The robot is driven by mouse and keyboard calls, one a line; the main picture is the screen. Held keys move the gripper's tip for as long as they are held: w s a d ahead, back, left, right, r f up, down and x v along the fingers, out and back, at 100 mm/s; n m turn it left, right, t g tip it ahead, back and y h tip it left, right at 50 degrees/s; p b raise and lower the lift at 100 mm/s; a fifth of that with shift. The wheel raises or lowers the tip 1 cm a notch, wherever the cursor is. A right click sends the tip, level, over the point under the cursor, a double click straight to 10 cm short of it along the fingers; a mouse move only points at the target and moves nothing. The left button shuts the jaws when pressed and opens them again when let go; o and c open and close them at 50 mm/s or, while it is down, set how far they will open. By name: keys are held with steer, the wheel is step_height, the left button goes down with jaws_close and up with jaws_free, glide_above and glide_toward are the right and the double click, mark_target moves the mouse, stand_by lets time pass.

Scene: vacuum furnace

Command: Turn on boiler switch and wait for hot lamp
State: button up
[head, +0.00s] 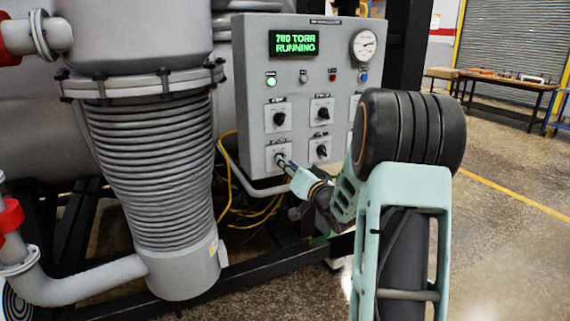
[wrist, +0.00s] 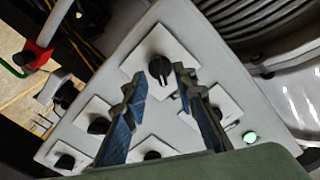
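The grey control panel (head: 243,115) carries several black rotary switches on white plates. Their labels are too small to read, so I cannot tell which is the boiler switch. My gripper (head: 282,162) is at the lower-left switch (head: 279,157). In the wrist view my gripper (wrist: 163,76) is open, with one fingertip on each side of a black switch knob (wrist: 160,69). I cannot tell whether the fingers touch it. A green lamp (head: 271,79) is lit at the panel's left. A red lamp (head: 333,76) and a blue lamp (head: 364,77) sit further right; no lamp's label is readable.
A display (head: 294,43) reads "760 TORR RUNNING" beside a round gauge (head: 363,44). A large ribbed vessel (head: 150,165) stands left of the panel. Yellow cables (head: 231,185) hang below it. Open floor and a workbench (head: 505,82) lie to the right.

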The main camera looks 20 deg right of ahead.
steer(key=s, duration=1)
steer(key=shift+s+d, duration=0.15)
steer(key=shift+s, duration=0.1)
